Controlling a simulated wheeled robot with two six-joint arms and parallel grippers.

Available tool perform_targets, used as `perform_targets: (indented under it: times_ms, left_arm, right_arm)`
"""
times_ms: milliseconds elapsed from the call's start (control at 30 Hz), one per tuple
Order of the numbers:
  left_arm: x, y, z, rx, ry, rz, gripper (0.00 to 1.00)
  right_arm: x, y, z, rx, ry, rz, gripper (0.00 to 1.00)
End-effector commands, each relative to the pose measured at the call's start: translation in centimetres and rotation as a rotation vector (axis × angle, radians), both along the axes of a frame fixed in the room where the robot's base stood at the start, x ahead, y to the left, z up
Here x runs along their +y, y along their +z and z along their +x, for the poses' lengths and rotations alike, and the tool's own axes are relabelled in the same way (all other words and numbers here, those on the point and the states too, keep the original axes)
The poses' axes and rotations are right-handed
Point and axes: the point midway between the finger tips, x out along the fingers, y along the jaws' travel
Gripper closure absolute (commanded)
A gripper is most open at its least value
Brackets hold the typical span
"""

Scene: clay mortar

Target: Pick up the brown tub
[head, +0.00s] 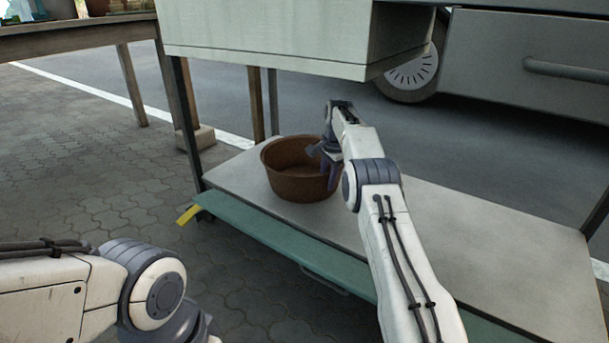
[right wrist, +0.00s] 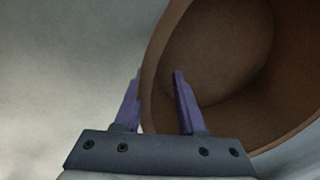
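The brown tub (head: 290,190) stands upright on the grey lower shelf of a table. In the right wrist view its round rim and hollow inside (right wrist: 225,60) fill the right side. My right gripper (head: 325,160) is at the tub's right rim. In the right wrist view the gripper (right wrist: 156,100) has its purple fingers apart, one outside the tub wall and one over the inside, with the rim between them. I cannot tell whether either finger touches the wall. My left arm comes in at the lower left, but its gripper is out of view.
The grey shelf (head: 470,240) is clear to the right of the tub. A pale box-like top (head: 265,35) overhangs it, with table legs at the left. A teal panel (head: 285,245) with a handle runs along the front. A wooden table (head: 75,40) stands at the upper left.

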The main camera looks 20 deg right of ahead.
Motion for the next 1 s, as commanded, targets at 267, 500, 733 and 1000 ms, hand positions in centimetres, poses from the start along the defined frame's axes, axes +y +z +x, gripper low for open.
perform_targets:
  times_ms: [267,500,733,1000]
  left_arm:
    - [0.0,-0.4,0.0,0.0,0.0,0.0,1.0]
    - [0.0,-0.4,0.0,0.0,0.0,0.0,1.0]
    - [0.0,-0.4,0.0,0.0,0.0,0.0,1.0]
    - [0.0,-0.4,0.0,0.0,0.0,0.0,1.0]
  right_arm:
    - [0.1,-1.6,0.3,-0.001,0.0,0.0,0.6]
    - [0.1,-1.6,0.3,-0.001,0.0,0.001,0.6]
    - [0.1,-2.0,0.3,0.0,0.0,0.001,0.6]
    - [0.1,-2.1,0.3,0.001,0.0,0.001,0.6]
